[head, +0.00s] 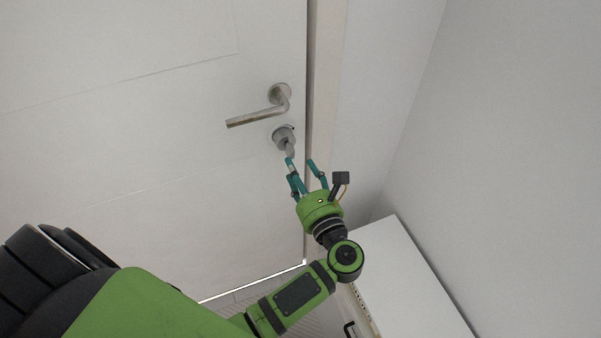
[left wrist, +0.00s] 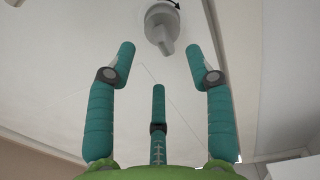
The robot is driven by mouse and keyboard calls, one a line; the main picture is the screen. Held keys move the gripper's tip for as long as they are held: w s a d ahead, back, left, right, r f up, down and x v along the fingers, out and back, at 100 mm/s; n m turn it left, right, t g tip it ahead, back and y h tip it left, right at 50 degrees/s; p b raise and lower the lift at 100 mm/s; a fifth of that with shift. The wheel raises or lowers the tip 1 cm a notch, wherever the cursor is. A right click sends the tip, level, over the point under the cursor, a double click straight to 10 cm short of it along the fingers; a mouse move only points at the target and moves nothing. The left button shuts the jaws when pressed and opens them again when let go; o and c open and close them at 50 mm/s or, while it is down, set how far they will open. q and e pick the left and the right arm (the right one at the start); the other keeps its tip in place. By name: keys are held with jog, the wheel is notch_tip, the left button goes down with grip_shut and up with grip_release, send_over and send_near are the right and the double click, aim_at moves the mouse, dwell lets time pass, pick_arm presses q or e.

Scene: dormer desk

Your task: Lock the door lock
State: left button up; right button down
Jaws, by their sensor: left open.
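The door lock (head: 284,138) is a round grey metal piece with a thumb-turn, on the white door (head: 130,130) just below the lever handle (head: 257,110). In the left wrist view the lock (left wrist: 161,25) is at the top middle, its turn knob pointing down and slightly right, with a black curved arrow beside it. My left gripper (head: 301,162) has teal fingers spread open and empty just below the lock. In the left wrist view the left gripper (left wrist: 163,60) has its fingers apart, with the lock beyond their tips. My right gripper is not in view.
The door frame (head: 325,90) runs close along the right of the lock, with a plain wall (head: 480,130) further right. A white cabinet (head: 410,275) with a dark handle stands at the lower right, beside my left arm.

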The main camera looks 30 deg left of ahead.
aim_at(291, 154)
pick_arm(q)
jog(key=p+x, duration=0.1)
jog(key=x, duration=0.3)
jog(key=shift+r, duration=0.1)
jog(key=shift+w+a+p, duration=0.3)
jog(key=shift+w+a, duration=0.1)
jog(key=shift+a, duration=0.05)
grip_shut()
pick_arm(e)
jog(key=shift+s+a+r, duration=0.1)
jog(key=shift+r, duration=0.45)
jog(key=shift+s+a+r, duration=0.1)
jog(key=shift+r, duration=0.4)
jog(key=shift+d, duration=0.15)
